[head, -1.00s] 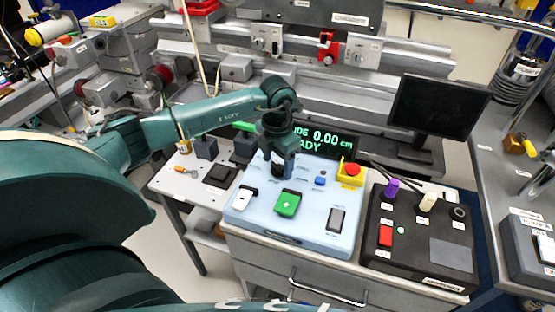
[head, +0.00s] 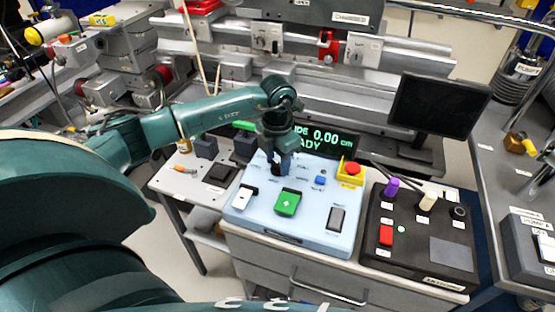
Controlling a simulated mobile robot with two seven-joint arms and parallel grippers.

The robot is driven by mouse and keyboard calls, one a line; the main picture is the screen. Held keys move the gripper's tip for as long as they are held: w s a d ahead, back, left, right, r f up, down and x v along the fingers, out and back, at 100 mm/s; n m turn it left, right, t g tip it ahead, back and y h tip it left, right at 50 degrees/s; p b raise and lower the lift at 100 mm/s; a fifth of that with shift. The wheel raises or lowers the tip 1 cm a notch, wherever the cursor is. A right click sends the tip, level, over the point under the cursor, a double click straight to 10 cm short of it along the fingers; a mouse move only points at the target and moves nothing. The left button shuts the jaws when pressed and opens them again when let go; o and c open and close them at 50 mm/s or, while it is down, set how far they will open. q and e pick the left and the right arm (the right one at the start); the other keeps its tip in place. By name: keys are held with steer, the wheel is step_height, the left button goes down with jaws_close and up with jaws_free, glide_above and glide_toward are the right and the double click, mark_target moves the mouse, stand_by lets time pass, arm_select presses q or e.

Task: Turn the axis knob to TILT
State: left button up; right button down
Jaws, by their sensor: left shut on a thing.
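The light blue control panel (head: 262,216) stands on a grey cabinet in the middle of the head view. My left gripper (head: 280,170) points down at the panel's back left part and is shut on the dark axis knob (head: 277,172). The gripper hides most of the knob, and I cannot read which label it points at. The display (head: 328,140) behind the panel shows green text with "0.00 cm" and "ADY"; my wrist covers its left part. My right gripper is not in view.
The panel also bears a white switch (head: 243,198), a green button (head: 288,202), a blue button (head: 320,180), a dark rocker (head: 337,218) and a red stop button (head: 352,169) on yellow. A black panel (head: 418,262) stands close on the right, with a monitor (head: 437,108) behind it.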

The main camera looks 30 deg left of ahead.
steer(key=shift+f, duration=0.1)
arm_select(q)
steer(key=shift+f+m+b, duration=0.1)
steer(key=shift+m+b, duration=0.4)
steer(key=shift+m, duration=0.2)
steer(key=shift+m+b, duration=0.45)
steer(key=shift+m, duration=0.35)
steer(key=m+b, duration=0.2)
steer(key=m, duration=0.1)
steer(key=shift+w+a+m, duration=0.1)
steer(key=shift+m, duration=0.3)
steer(key=m+b, duration=0.1)
steer(key=m, duration=0.1)
steer(key=shift+m, duration=0.3)
steer(key=m+b, duration=0.1)
steer(key=m, duration=0.2)
steer(key=shift+w+b, duration=0.1)
steer(key=shift+b, duration=0.25)
steer(key=shift+m+b, duration=0.45)
steer(key=shift+m, duration=1.15)
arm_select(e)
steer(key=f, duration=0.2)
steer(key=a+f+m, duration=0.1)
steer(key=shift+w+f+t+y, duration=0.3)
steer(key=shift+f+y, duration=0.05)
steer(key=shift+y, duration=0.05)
